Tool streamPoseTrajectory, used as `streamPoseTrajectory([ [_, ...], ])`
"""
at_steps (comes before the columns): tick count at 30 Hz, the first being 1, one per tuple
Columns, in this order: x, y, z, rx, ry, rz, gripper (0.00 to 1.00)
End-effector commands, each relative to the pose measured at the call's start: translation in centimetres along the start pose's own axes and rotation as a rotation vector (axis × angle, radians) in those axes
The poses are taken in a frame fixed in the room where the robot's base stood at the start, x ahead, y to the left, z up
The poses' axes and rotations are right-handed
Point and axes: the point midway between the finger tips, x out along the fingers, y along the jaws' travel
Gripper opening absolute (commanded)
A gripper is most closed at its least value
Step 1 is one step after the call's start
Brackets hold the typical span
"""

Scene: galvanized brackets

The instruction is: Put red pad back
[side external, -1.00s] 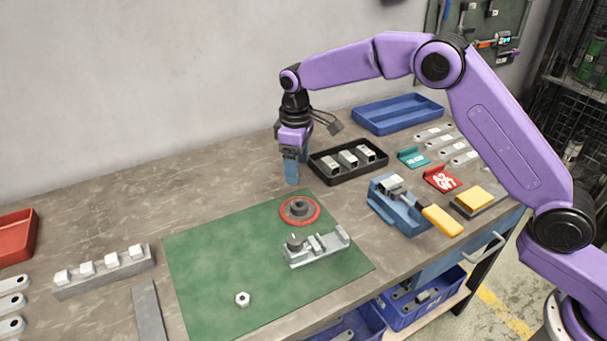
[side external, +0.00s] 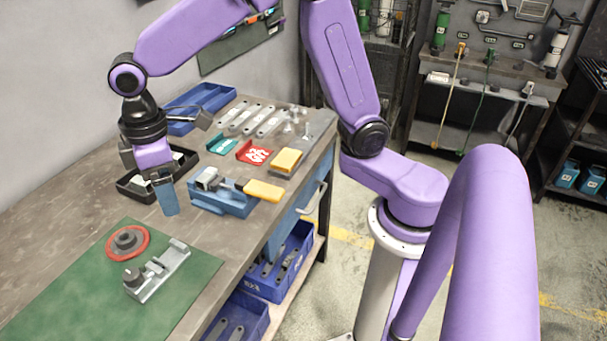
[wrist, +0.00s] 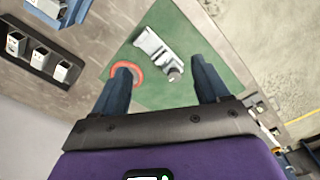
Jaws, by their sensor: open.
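The red round pad (side external: 143,250) with a dark grey hub lies on the green mat (side external: 75,300). In the wrist view the red pad (wrist: 138,68) is partly hidden behind my left-hand finger. A grey metal fixture (side external: 160,272) with a dark knob sits on the mat beside the pad; it also shows in the wrist view (wrist: 155,47). My gripper (side external: 168,210) is above the bench, behind and to the right of the pad. In the wrist view my gripper (wrist: 161,75) has its two fingers wide apart with nothing held between them.
A black tray (side external: 125,188) of metal blocks is just behind my gripper. A blue vise (side external: 222,203) with a yellow handle stands to the right. A blue tray (side external: 230,92) is behind.

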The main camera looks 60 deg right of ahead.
Motion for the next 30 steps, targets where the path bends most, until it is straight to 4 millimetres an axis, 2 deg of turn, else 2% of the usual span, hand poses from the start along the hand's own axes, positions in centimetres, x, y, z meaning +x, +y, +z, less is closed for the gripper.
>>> streamPoseTrajectory([
  [1,-0.5,-1.0,1.9,-0.015,0.004,-0.001,0.75],
  [9,-1.1,-5.8,12.4,-0.084,0.011,-0.007,0.75],
  [15,-0.5,-8.2,20.1,-0.134,0.016,-0.013,0.75],
  [18,0.0,-8.9,22.9,-0.15,0.016,-0.015,0.75],
  [21,0.4,-9.3,24.6,-0.163,0.016,-0.016,0.75],
  [24,0.6,-9.5,25.4,-0.167,0.016,-0.017,0.75],
  [30,0.6,-9.5,25.6,-0.169,0.015,-0.017,0.75],
])
